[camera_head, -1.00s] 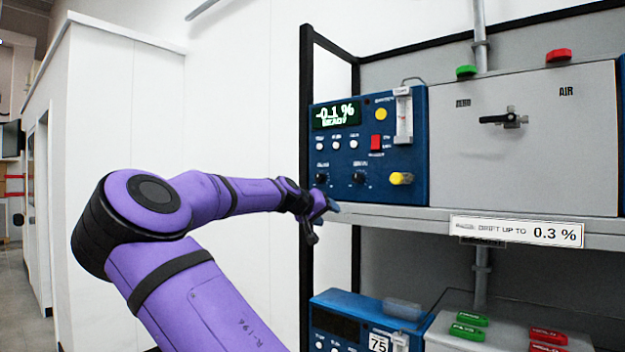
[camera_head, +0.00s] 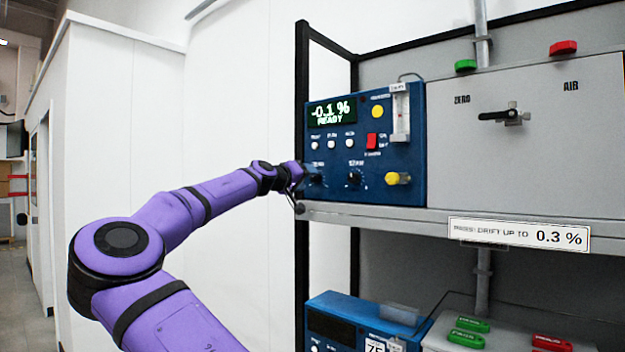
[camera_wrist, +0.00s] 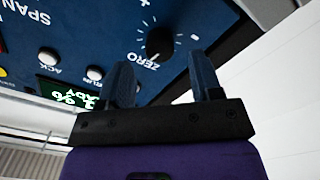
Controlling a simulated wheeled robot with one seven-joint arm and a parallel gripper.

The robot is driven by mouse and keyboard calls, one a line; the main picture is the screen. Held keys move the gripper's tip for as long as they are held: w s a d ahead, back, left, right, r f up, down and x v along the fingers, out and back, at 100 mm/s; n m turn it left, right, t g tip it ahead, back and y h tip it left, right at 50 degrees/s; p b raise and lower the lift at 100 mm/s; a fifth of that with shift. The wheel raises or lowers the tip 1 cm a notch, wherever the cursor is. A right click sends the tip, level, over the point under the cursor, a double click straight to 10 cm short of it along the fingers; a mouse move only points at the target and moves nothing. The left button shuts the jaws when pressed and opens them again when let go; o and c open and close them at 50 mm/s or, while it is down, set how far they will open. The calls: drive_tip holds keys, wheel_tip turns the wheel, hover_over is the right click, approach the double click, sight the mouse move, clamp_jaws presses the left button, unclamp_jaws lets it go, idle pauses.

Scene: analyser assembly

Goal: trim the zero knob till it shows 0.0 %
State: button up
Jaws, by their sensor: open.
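The blue analyser (camera_head: 410,155) stands on the shelf, and its green display (camera_head: 332,112) reads -0.1 % and READY. The black zero knob (camera_head: 317,180) is at the lower left of its front. In the wrist view the zero knob (camera_wrist: 159,43), labelled ZERO, shows upside down, beyond the fingertips and roughly between them. My gripper (camera_head: 298,175) is at the analyser's lower left edge, close to the knob. In the wrist view my gripper (camera_wrist: 162,75) has its two blue fingers apart with nothing between them. I see no contact with the knob.
A second dark knob (camera_head: 355,179) and a yellow knob (camera_head: 397,178) sit to the right. The shelf edge (camera_head: 380,217) runs below my gripper, and a black rack post (camera_head: 302,120) stands at the left. A sign (camera_head: 518,234) reads DRIFT UP TO 0.3 %.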

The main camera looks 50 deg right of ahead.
sight(313, 178)
drive_tip(key=shift+w+d, duration=0.15)
drive_tip(key=shift+d, duration=1.8)
drive_tip(key=c, duration=0.9)
